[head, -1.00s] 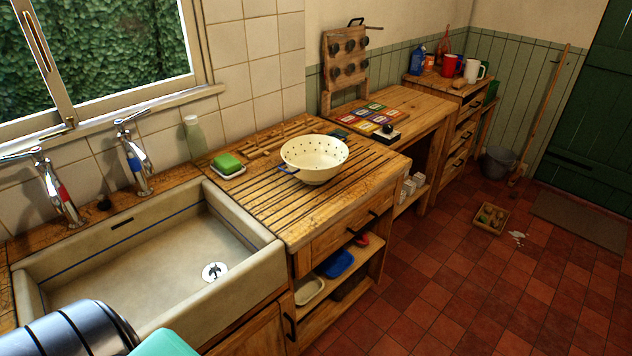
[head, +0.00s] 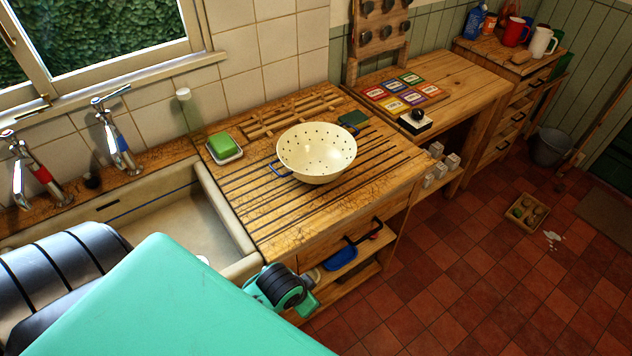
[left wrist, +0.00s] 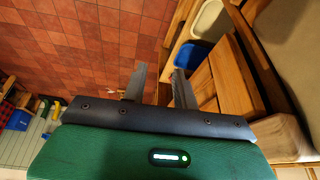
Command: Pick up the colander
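The colander (head: 316,158) is a cream bowl with dark holes and a blue handle at its left side. It stands upright on the grooved wooden drainboard right of the sink. My left arm reaches in low in the head view, in front of the sink and drainboard, apart from the colander. In the left wrist view the two fingers of my left gripper (left wrist: 159,77) are spread with nothing between them. That view shows the floor and lower shelves, not the colander. My right gripper is in neither view.
A green sponge on a dish (head: 223,147) and a wooden rack (head: 285,118) flank the colander. A dark green block (head: 353,120) lies behind it. The sink (head: 150,220) is at left. Coloured cards (head: 402,93) lie on the farther table. The front drainboard is clear.

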